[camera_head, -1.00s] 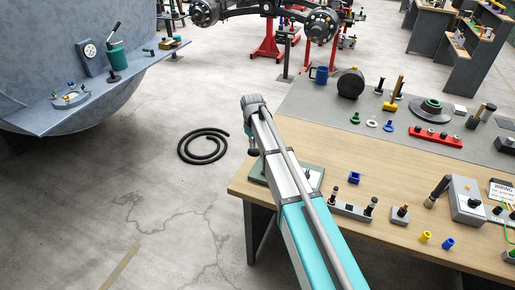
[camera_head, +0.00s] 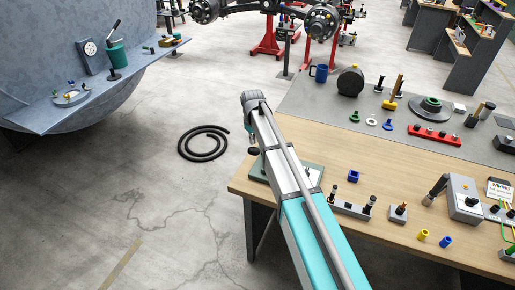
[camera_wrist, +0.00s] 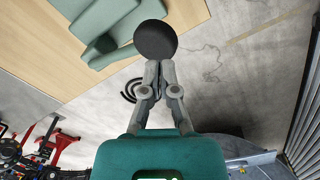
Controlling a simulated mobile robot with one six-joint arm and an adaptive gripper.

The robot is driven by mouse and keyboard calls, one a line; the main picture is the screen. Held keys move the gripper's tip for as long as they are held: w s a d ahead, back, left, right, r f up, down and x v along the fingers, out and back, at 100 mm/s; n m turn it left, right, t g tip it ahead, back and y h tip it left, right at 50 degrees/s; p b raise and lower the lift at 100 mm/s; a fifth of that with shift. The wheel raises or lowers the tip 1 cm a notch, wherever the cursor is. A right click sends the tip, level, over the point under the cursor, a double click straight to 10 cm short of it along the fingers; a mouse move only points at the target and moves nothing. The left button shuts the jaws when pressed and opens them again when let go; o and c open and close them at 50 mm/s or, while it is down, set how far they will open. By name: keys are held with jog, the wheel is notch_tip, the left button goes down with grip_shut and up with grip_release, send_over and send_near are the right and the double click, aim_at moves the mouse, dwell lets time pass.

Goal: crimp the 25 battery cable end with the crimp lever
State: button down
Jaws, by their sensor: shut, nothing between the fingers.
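My gripper (camera_wrist: 157,66) is shut and empty in the wrist view, its fingertips pointing at a round black knob (camera_wrist: 155,39). The knob looks very close to the fingertips; I cannot tell whether they touch. I take it for the crimp lever's knob. A green tool body and plate (camera_wrist: 118,12) lie beside it on the table corner. I cannot make out the 25 battery cable end.
The wooden table (camera_head: 395,185) holds a blue block (camera_head: 354,176), a socket rail (camera_head: 350,209), a grey box (camera_head: 464,199) and small yellow and blue pieces. A grey mat covers its back. A black hose coil (camera_head: 203,144) lies on the floor left of the table.

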notch_tip(320, 180, up, 5)
jog(key=p, duration=0.5)
jog(key=shift+r, duration=0.2)
dwell(0.4)
jog(key=s+d+f+m+b, duration=0.4)
jog(key=s+d+f+b, duration=0.4)
jog(key=s+d, duration=0.3)
jog(key=s+d+f+m+b, duration=0.4)
jog(key=s+d+f+b, duration=0.5)
jog(key=s+d, duration=0.3)
jog(key=s, duration=0.2)
jog(key=shift+s+d, duration=0.15)
jog(key=shift+s, duration=0.25)
